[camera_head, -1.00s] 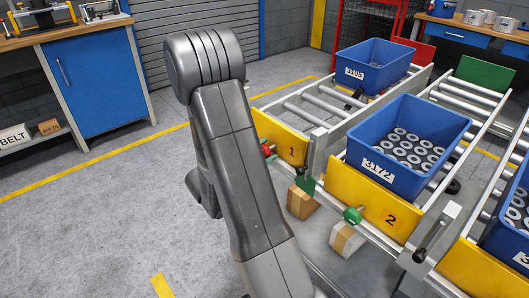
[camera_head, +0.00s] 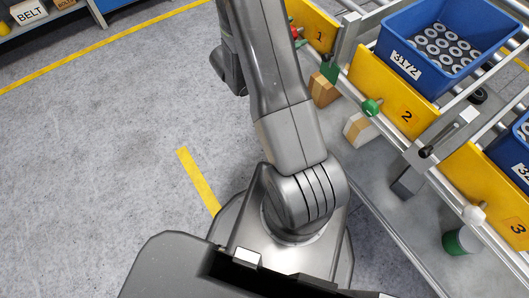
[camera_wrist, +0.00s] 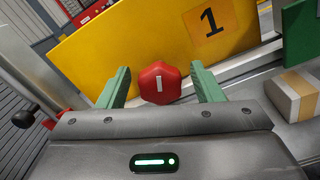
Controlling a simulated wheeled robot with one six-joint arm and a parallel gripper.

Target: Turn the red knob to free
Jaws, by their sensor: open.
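The red knob (camera_wrist: 159,84) is faceted, with a short white mark standing nearly upright on its face. It sits in front of the yellow plate (camera_wrist: 150,45) numbered 1. My gripper (camera_wrist: 160,68) is open, with one green finger on each side of the knob. Gaps show between the knob and both fingers, so it is not clamped. In the head view a little of the red knob (camera_head: 296,32) shows beside my arm, by the yellow plate 1 (camera_head: 315,22). My gripper is hidden there behind my arm.
A green knob (camera_head: 371,107) is on yellow plate 2 (camera_head: 392,85), and a white knob (camera_head: 474,214) is by plate 3 (camera_head: 490,185). In the wrist view a black-ended lever (camera_wrist: 23,118) is at left and a wooden-banded block (camera_wrist: 293,95) at right. Floor left of my arm is clear.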

